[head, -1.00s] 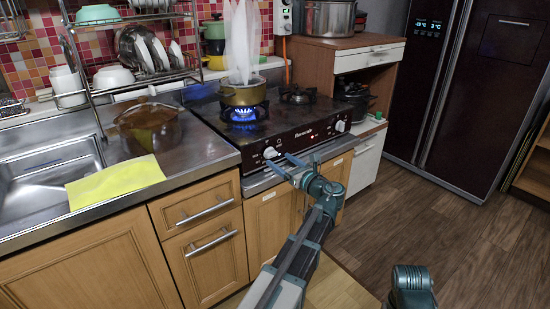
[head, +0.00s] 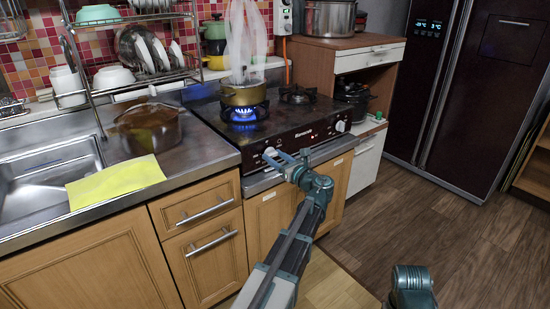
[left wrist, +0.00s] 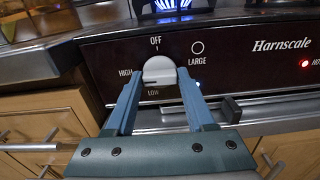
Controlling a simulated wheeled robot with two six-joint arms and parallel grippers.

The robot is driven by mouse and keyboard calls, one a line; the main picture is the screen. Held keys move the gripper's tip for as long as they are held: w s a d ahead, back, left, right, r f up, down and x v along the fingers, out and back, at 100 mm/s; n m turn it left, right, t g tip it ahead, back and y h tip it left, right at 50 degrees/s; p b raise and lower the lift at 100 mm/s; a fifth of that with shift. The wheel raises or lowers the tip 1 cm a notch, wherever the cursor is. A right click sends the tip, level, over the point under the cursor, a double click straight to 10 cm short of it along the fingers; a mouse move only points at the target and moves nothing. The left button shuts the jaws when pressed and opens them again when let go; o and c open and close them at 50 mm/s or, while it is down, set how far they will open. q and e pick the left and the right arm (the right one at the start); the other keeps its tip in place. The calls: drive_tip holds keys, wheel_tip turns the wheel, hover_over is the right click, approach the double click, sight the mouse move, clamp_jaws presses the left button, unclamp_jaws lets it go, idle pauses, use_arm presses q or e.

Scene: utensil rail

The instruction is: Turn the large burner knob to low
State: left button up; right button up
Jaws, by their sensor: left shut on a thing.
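The large burner knob (left wrist: 160,72) is white and sits on the dark stove front, beside the LARGE label. OFF is printed above it, HIGH to its left and LOW below it. My left gripper (left wrist: 160,84) is shut on the knob, one blue finger on each side. I cannot clearly tell which mark the knob points to. In the head view the knob (head: 268,152) is partly covered by my left gripper (head: 278,157). A blue flame (head: 243,113) burns under the steaming brassy pot (head: 244,94).
A second white knob (head: 340,126) is at the right end of the stove front. A rail (left wrist: 262,112) runs below the panel. The sink counter with a yellow cloth (head: 115,182) is at left. Open floor (head: 420,220) lies at right.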

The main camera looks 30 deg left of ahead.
use_arm(q)
clamp_jaws()
drive_tip(key=n, duration=0.7)
drive_tip(key=shift+n, duration=0.3)
drive_tip(key=n, duration=0.6)
drive_tip(key=shift+n, duration=0.4)
drive_tip(key=o, duration=0.9)
unclamp_jaws()
